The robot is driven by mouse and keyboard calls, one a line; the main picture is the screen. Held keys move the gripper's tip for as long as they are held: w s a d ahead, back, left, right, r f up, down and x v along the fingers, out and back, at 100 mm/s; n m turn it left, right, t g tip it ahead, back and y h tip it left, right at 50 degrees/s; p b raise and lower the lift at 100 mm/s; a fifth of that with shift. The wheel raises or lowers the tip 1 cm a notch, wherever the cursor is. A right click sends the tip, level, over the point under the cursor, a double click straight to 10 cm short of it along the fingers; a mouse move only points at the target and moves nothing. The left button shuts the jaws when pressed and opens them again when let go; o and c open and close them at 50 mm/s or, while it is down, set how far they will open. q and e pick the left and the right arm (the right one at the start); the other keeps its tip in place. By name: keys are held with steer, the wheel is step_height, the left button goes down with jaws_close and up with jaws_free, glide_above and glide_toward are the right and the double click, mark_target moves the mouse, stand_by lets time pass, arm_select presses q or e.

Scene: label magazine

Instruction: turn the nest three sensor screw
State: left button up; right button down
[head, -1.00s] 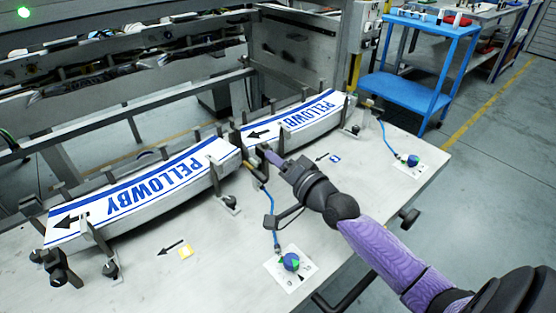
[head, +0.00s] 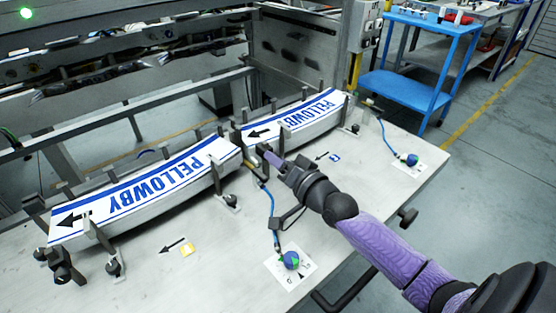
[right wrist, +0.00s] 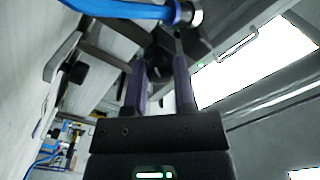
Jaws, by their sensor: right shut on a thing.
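My right gripper (head: 267,154) reaches in from the right, its purple fingers at the gap between two label stacks. It is shut on a small dark part, which I take to be the sensor screw (right wrist: 177,42); its shape is mostly hidden by the fingers in the right wrist view. A sensor with a silver end (right wrist: 190,13) and a blue cable (head: 270,207) sits beside the fingertips. The left label stack (head: 150,185) and right label stack (head: 295,118), both printed PELLOWBY, lie in their nests. My left gripper is not in view.
A second such knob (head: 409,159) stands at the right of the grey table (head: 215,275). Upright posts and clamp knobs line the nests. The table front is mostly clear.

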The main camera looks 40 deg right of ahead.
steer(key=c, duration=0.7)
jaws_free()
arm_select(q)
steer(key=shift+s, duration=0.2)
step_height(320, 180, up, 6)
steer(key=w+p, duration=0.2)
steer(key=p, duration=0.4)
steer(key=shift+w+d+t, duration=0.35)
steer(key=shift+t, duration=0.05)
arm_select(e)
step_height(320, 180, up, 10)
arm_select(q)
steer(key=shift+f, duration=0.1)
